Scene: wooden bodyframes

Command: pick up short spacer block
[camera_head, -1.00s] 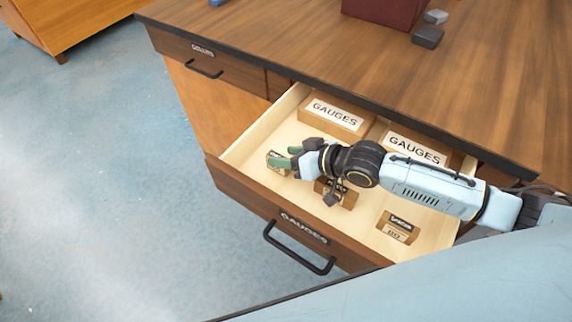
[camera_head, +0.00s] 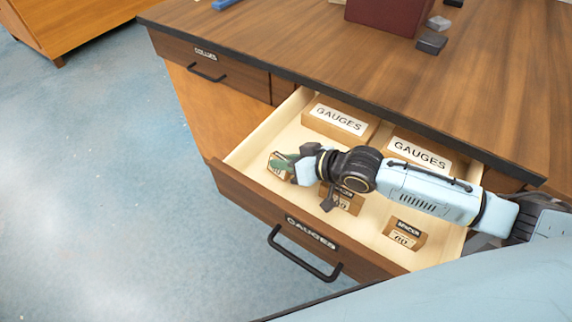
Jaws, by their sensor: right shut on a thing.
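My right gripper (camera_head: 284,162) reaches into the open drawer from the right and is shut on the leftmost small wooden block, the short spacer block (camera_head: 277,172). The green fingers are around it and hide part of it and its label. The block is at the drawer's left end, and I cannot tell whether it is clear of the drawer floor. A middle spacer block (camera_head: 347,203) is partly hidden under my right wrist. A right spacer block (camera_head: 404,236) with a dark label lies clear of the gripper. My left gripper is not in view.
The open drawer (camera_head: 238,192) has two wooden boxes marked GAUGES (camera_head: 338,120) (camera_head: 419,154) along its back. The table edge overhangs behind it. A dark red box (camera_head: 385,14) and grey blocks (camera_head: 431,43) stand on the tabletop. The floor at left is clear.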

